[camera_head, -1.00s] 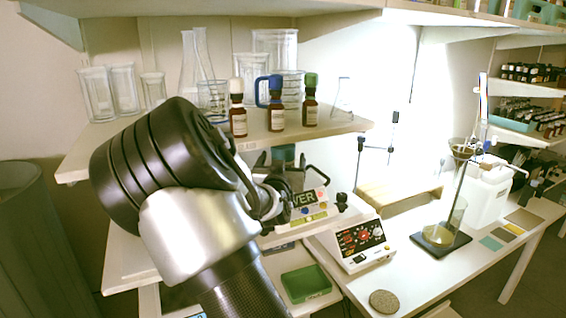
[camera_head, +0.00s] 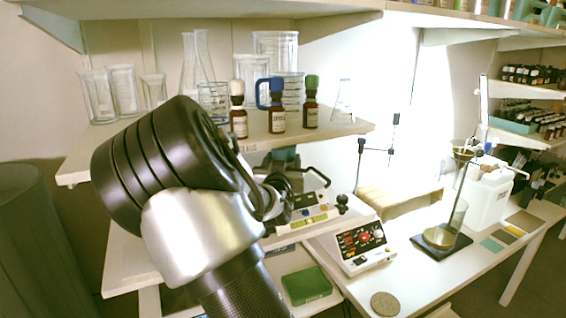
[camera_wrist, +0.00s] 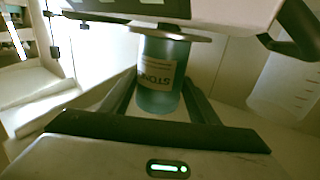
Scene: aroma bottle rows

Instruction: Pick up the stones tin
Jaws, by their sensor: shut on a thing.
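The stones tin (camera_wrist: 160,78) is a teal cylinder with a beige label whose visible letters read part of "STONES". In the wrist view it stands between the two dark fingers of my gripper (camera_wrist: 162,95), which are shut on it. Its top is cut off by a pale grey disc-like edge and the body of a device in front. In the head view my arm hides most of the gripper, and the tin cannot be made out clearly there.
Brown dropper bottles (camera_head: 278,120) and glassware stand on the shelf (camera_head: 340,128) just above my gripper. A white device with knobs (camera_head: 362,245) and a green tray (camera_head: 306,284) are to the right and below. A clear beaker (camera_wrist: 285,88) is at right in the wrist view.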

